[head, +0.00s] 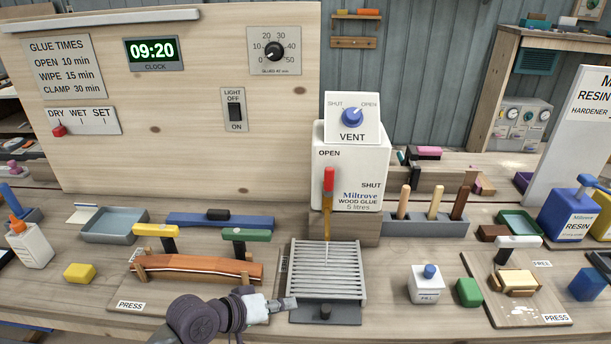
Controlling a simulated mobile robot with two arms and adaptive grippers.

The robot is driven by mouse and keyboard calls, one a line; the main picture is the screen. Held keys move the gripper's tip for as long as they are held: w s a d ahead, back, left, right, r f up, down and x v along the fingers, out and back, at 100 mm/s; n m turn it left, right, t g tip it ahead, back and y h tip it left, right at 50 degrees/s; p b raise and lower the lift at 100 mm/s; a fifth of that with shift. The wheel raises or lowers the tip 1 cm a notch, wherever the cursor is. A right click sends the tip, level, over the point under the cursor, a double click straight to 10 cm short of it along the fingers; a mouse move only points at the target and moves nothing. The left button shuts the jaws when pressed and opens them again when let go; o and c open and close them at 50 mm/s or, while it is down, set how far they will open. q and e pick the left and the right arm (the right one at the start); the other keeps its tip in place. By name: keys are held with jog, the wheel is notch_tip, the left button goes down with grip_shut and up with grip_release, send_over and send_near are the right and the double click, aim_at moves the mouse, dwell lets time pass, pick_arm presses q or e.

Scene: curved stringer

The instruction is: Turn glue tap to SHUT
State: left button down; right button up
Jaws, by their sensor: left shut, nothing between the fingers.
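The white glue container (349,165), marked Miltrove wood glue, stands on a wooden block behind the slatted drip tray (293,268). The glue tap (328,181) is a red lever on its front, standing upright near the OPEN label; the SHUT label is to its right. An amber strip (327,224) runs down below the lever, and a thin pale line continues over the slats. My left gripper (290,303) is shut and empty at the tray's front left, well below the lever and apart from it. My right gripper is not in view.
A blue vent knob (352,117) sits above the container. A clamped curved wooden piece (195,268) lies left of the tray. A white bottle (427,284) and a green block (468,292) stand to the right. Tool handles (433,202) stand in a grey rack behind.

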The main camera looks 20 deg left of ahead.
aim_at(329, 180)
pick_arm(q)
jog(key=w+a+r+n+t+h, duration=0.1)
jog(key=w+a+r+n+t, duration=0.35)
jog(key=r, duration=0.45)
jog(key=w+a+r+n+t+h, duration=0.1)
jog(key=w+a+r+n+t, duration=0.1)
jog(key=w+a+r+n, duration=0.45)
jog(key=w+d+r+m+p, duration=0.2)
jog(key=w+d+p, duration=0.3)
jog(key=w+d, duration=0.4)
jog(key=shift+w+d+r+m+p, duration=0.3)
jog(key=shift+w+d+r+m, duration=0.1)
jog(key=shift+d+r, duration=0.1)
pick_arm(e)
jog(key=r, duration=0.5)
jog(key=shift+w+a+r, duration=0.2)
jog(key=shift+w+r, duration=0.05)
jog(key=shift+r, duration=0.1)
